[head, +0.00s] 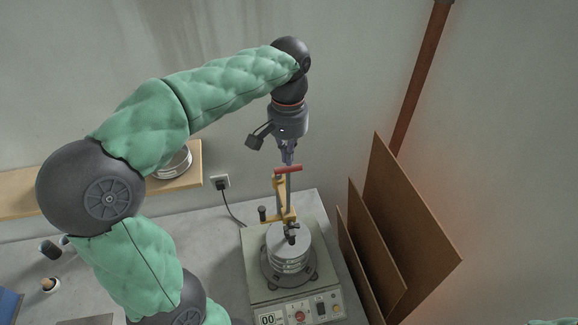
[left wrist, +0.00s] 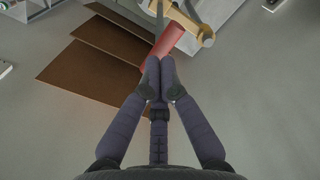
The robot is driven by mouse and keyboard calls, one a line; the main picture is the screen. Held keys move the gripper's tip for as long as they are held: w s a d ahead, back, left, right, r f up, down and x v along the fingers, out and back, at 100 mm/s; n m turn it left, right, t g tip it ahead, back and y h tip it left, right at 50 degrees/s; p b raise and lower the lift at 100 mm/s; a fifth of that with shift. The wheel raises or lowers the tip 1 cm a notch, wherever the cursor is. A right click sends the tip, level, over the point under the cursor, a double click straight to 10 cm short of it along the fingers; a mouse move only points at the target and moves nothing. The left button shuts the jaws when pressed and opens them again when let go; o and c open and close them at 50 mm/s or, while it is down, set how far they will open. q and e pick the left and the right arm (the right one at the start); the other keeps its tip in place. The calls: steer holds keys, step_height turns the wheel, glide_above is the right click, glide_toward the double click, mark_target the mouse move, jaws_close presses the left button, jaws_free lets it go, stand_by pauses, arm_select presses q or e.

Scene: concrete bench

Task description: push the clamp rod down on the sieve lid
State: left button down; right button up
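The sieve stack (head: 289,262) with its grey lid stands on the shaker, and a dark clamp rod tip (head: 291,238) is over the lid; I cannot tell whether they touch. The clamp's yellow arm (head: 281,196) rises behind the stack, with a red handle (head: 288,169) raised at its top. My left gripper (head: 288,156) points down just above the red handle. In the left wrist view the gripper's fingers (left wrist: 160,68) are together and empty, and the red handle (left wrist: 163,46) lies just past their tips. My right gripper is not in view.
The shaker base (head: 256,287) has a control panel with a display and knobs. Brown boards (head: 410,245) lean to its right. A wooden shelf (head: 190,178) with a round sieve is at the left. A cable runs to a wall socket (head: 220,182).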

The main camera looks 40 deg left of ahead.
mark_target(288, 172)
arm_select(q)
steer(key=shift+f+b, duration=2.2)
steer(key=shift+f, duration=1.15)
steer(key=shift+r, duration=0.1)
steer(key=shift+r+p, duration=3.1)
steer(key=shift+r, duration=0.35)
